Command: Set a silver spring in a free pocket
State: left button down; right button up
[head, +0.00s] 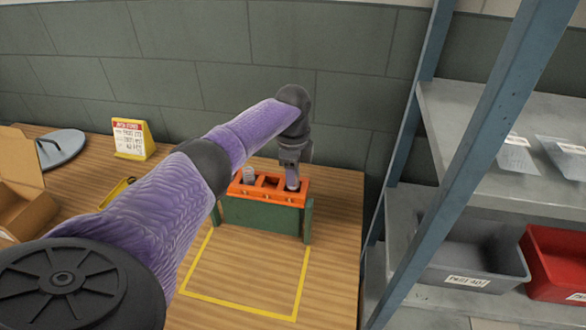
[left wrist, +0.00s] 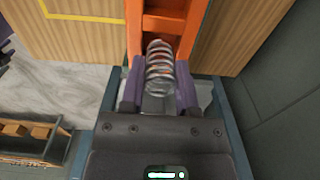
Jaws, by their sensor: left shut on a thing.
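An orange rack (head: 243,190) with a row of pockets stands on a green base at the back of the wooden table. A silver spring (head: 250,174) stands in its left pocket, and the middle pocket (head: 270,182) looks empty. My left gripper (head: 292,176) is at the right pocket, shut on another silver spring (left wrist: 160,66). In the left wrist view this spring sits between the purple fingers (left wrist: 159,92), at the end of the orange rack (left wrist: 135,30). I cannot tell how deep it is in the pocket. My right gripper is not in view.
A yellow-outlined area (head: 245,275) in front of the rack is clear. A sign card (head: 131,139), a grey flat object (head: 60,147) and a cardboard box (head: 22,195) are at the left. A metal shelf (head: 480,120) with a grey bin (head: 465,255) and a red bin (head: 556,262) stands close right.

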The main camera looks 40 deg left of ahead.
pick_arm(q)
jog(key=shift+f, duration=0.8)
